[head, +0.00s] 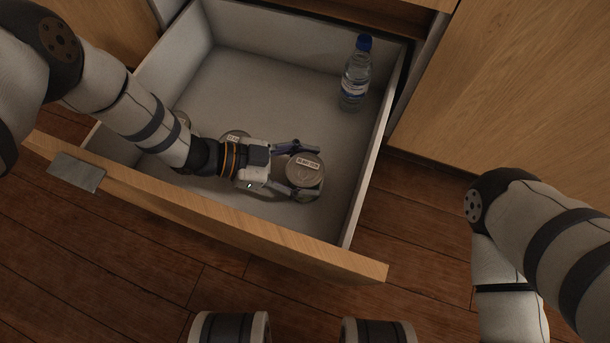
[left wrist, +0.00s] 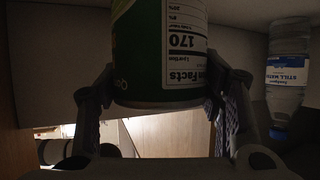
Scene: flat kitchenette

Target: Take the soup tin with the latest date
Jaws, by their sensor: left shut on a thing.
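My left gripper (head: 296,168) is inside the open drawer, shut on a soup tin (head: 304,171) with a date label on its lid, too small to read. In the left wrist view the tin (left wrist: 160,50) shows a green label and a nutrition panel, with a finger of the left gripper (left wrist: 160,108) on each side. Two other tins, one at the middle (head: 236,136) and one further left (head: 182,118), stand in the drawer, partly hidden behind my left arm. My right gripper is not in view; only my right arm shows at the right.
The drawer (head: 372,165) is pulled out, with its wooden front towards me. A water bottle (head: 355,75) stands at its back right, also visible in the left wrist view (left wrist: 288,65). The drawer floor behind the tins is clear. A closed cabinet front (head: 490,90) is at the right.

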